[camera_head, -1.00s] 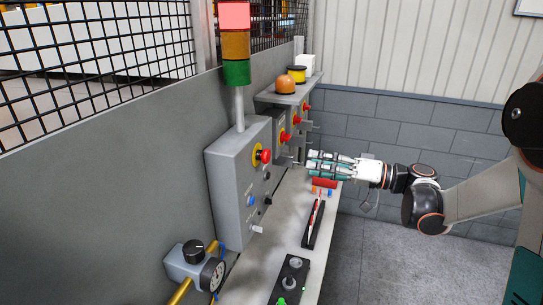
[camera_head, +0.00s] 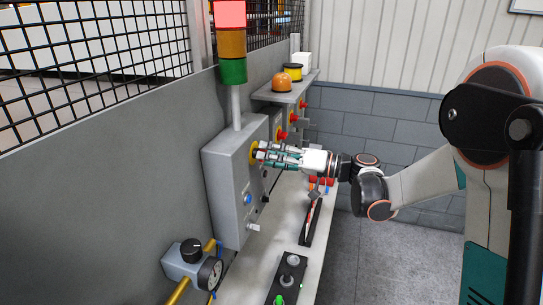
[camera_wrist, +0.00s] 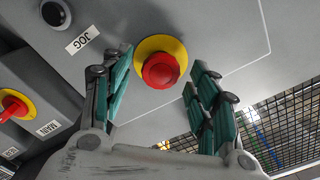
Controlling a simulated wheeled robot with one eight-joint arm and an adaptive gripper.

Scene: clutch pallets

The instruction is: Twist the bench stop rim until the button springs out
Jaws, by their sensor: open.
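The stop button is a red mushroom head (camera_wrist: 160,70) on a yellow ring (camera_wrist: 145,47), on the face of the large grey control box (camera_head: 226,168). In the head view its yellow ring (camera_head: 254,153) shows behind my fingers, and the red head is hidden. My gripper (camera_head: 266,154) is open and faces the box. In the wrist view its green-padded fingers stand to the left and right of the red head, with gaps on both sides. I cannot tell how deep the fingertips reach around it. No label for this stop is readable.
A JOG label (camera_wrist: 84,40) is beside the button. Smaller boxes with red stop buttons (camera_head: 293,117) stand beyond, one labelled MAIN (camera_wrist: 48,128). The stack light (camera_head: 231,42) shows bright red on top. A gauge (camera_head: 210,273) is at front left. The bench (camera_head: 277,222) holds small parts.

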